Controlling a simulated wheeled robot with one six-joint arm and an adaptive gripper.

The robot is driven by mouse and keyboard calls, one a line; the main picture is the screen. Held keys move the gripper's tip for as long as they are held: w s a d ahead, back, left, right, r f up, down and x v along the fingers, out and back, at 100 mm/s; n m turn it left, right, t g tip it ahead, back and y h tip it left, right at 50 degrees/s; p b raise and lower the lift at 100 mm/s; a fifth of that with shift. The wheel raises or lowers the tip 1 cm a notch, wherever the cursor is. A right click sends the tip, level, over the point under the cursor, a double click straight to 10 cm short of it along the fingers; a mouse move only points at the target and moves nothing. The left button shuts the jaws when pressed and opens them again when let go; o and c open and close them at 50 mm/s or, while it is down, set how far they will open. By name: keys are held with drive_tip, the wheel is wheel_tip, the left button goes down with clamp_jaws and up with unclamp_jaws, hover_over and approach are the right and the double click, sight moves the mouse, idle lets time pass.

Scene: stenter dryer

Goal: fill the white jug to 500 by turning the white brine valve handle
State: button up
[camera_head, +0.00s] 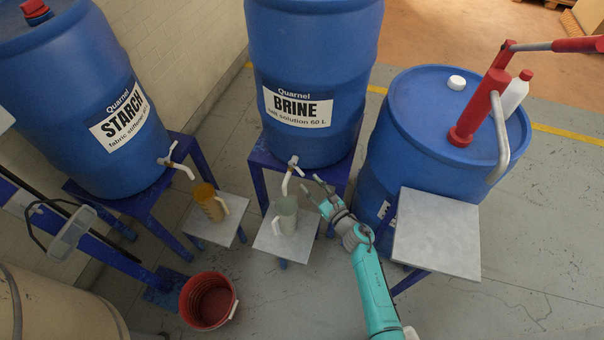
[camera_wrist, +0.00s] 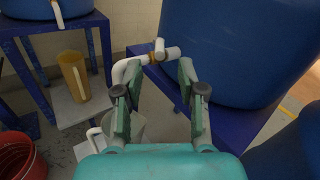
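The white jug (camera_head: 286,218) stands upright on a small grey-topped stand under the brine spout. In the wrist view the jug (camera_wrist: 137,126) is partly hidden behind my gripper, and its fill level cannot be read. The white brine valve handle (camera_head: 293,161) is at the foot of the blue BRINE barrel (camera_head: 318,65). In the wrist view the handle (camera_wrist: 160,47) shows just beyond the fingertips, above the curved white spout (camera_wrist: 119,73). My gripper (camera_head: 315,188) is open and empty, to the right of the valve and apart from it. Its spread fingers also show in the wrist view (camera_wrist: 154,72).
A STARCH barrel (camera_head: 82,95) with its own tap and an amber jug (camera_head: 210,203) stands left. A red bucket (camera_head: 208,300) is on the floor. A third blue barrel (camera_head: 430,110) with a red pump and a grey-topped stand (camera_head: 437,234) are right, close to my arm.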

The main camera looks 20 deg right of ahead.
sight(302, 173)
drive_tip(key=x, duration=0.5)
drive_tip(key=shift+w+a, duration=0.15)
drive_tip(key=shift+w, duration=0.2)
clamp_jaws()
